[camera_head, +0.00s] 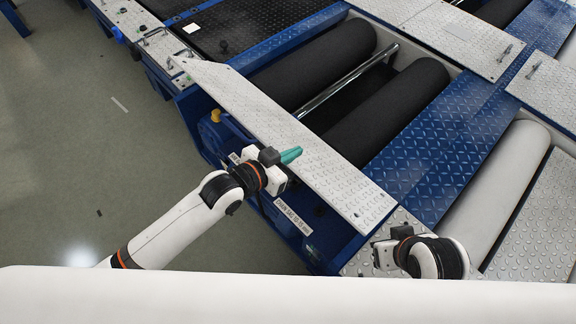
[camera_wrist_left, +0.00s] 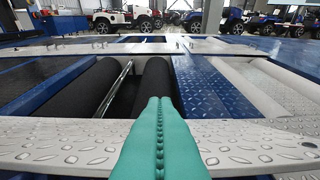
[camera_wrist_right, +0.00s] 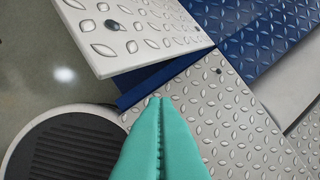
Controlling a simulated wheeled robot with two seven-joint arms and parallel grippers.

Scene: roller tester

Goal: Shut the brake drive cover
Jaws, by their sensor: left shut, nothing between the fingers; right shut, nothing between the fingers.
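The brake drive cover (camera_head: 285,135) is a long light-grey tread-plate panel lying diagonally along the blue frame beside the black rollers. In the right wrist view, its corner (camera_wrist_right: 135,35) stands above the neighbouring plate, with a dark blue gap under its edge. My left gripper (camera_head: 291,155) is shut and empty, its teal fingertips over the cover's near long edge. Whether they touch it is unclear. In the left wrist view the teal fingers (camera_wrist_left: 160,105) cross the plate. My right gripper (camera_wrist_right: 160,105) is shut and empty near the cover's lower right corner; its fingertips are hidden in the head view.
Black rollers (camera_head: 395,105) lie beyond the cover, with a metal bar between them. Fixed tread plates (camera_wrist_right: 235,120) and blue tread plating (camera_head: 440,140) lie to the right. A blue housing with a label (camera_head: 293,216) is below the cover's near side. Open floor (camera_head: 90,150) is at left.

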